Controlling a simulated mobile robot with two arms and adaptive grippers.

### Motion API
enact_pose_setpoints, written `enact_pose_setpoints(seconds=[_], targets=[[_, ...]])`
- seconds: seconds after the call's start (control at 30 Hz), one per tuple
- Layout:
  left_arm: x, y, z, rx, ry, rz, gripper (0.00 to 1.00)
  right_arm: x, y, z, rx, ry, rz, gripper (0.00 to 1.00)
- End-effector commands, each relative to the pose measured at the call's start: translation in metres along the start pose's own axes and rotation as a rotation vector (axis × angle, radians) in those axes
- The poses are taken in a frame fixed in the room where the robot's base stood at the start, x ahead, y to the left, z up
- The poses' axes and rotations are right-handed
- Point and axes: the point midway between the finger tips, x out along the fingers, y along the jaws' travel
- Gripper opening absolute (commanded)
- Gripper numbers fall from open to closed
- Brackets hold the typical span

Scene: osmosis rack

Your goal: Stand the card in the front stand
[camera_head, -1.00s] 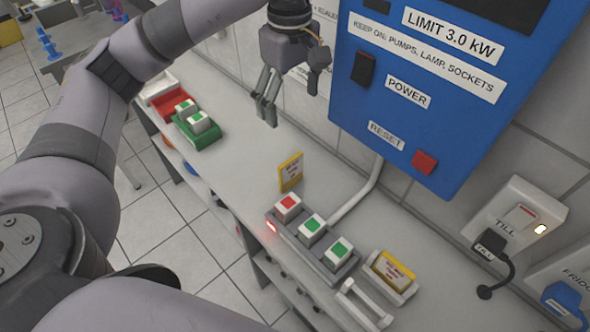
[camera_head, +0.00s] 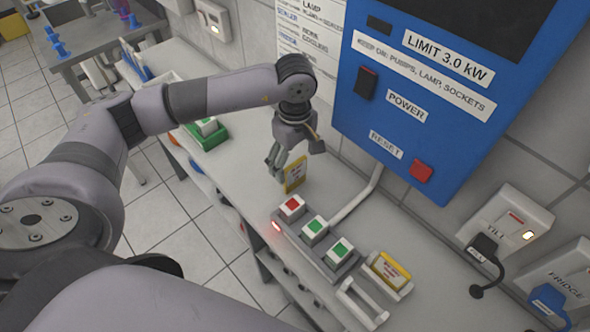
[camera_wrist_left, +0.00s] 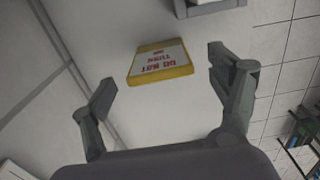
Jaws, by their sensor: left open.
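A yellow card with a white label and red print (camera_head: 295,175) appears to stand upright on the counter just behind the rack of blocks. The wrist view shows this card (camera_wrist_left: 160,63) beyond and between my fingertips, apart from both. A white stand (camera_head: 358,305) at the counter's front edge looks empty. Behind it, another white stand (camera_head: 402,292) holds a second yellow card (camera_head: 388,272). My right gripper is out of view.
A grey rack (camera_head: 318,252) holds a red-topped block and two green-topped blocks, with a red light at its left end. A green tray (camera_head: 210,140) sits farther left. The blue power panel (camera_head: 400,140) and a grey conduit (camera_head: 355,198) bound the back.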

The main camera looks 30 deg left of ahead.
Motion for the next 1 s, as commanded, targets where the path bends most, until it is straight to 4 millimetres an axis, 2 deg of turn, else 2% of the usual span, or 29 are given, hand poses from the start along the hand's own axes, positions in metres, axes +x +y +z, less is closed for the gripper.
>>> enact_pose_setpoints(seconds=[0.13, 0.37, 1.0], targets=[[0.0131, -0.0001, 0.0001, -0.001, 0.0, -0.001, 0.82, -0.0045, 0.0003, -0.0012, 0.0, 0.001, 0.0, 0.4], [0.0151, 0.0005, -0.0001, 0.0, 0.0, 0.002, 0.82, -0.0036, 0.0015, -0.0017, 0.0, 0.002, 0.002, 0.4], [0.0145, 0.0004, -0.0003, -0.001, 0.001, 0.001, 0.39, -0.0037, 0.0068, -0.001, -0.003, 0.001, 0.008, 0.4]])
